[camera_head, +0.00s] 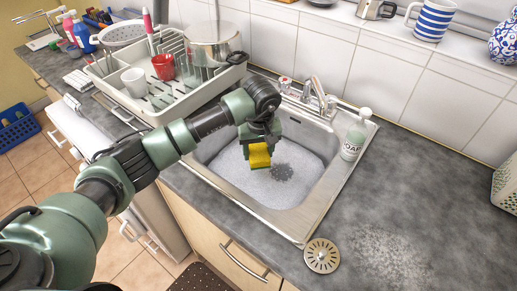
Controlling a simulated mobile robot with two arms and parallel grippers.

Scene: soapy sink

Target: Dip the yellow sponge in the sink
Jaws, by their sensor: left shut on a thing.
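The yellow sponge (259,155) is held in my left gripper (259,146), which is shut on it. Both are over the basin of the metal sink (296,222), inside its rim as seen from above. White foamy water (286,192) fills the bottom of the basin, with a dark patch to the right of the sponge. I cannot tell whether the sponge touches the foam. My left arm comes in from the left and hides the sink's left edge. My right gripper is not in view.
A faucet (317,94) stands behind the basin and a soap bottle (355,138) on its right rim. A dish rack (152,98) with cups and a pot (211,48) is at the back left. A round strainer (321,256) lies on the counter. The right counter is mostly clear.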

